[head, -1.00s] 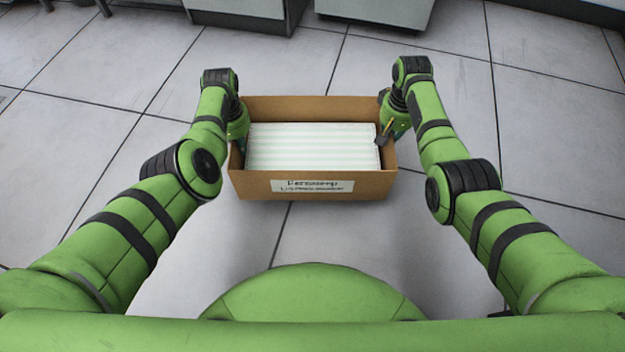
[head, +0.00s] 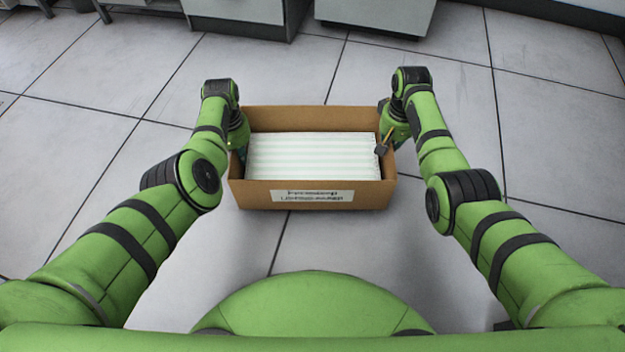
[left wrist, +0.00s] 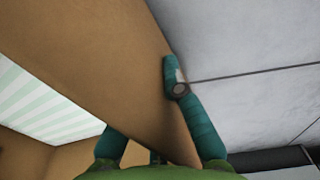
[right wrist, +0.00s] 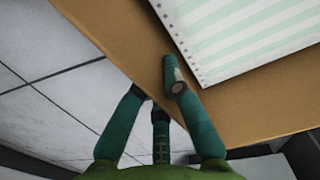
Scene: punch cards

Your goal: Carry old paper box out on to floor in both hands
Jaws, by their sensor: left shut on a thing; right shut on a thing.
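Grey tiled floor (head: 520,150) lies clear around the box. Grey cabinets (head: 245,12) stand along the back, with another pale unit (head: 375,14) to their right. A dark base strip (head: 560,12) edges the floor at the back right.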

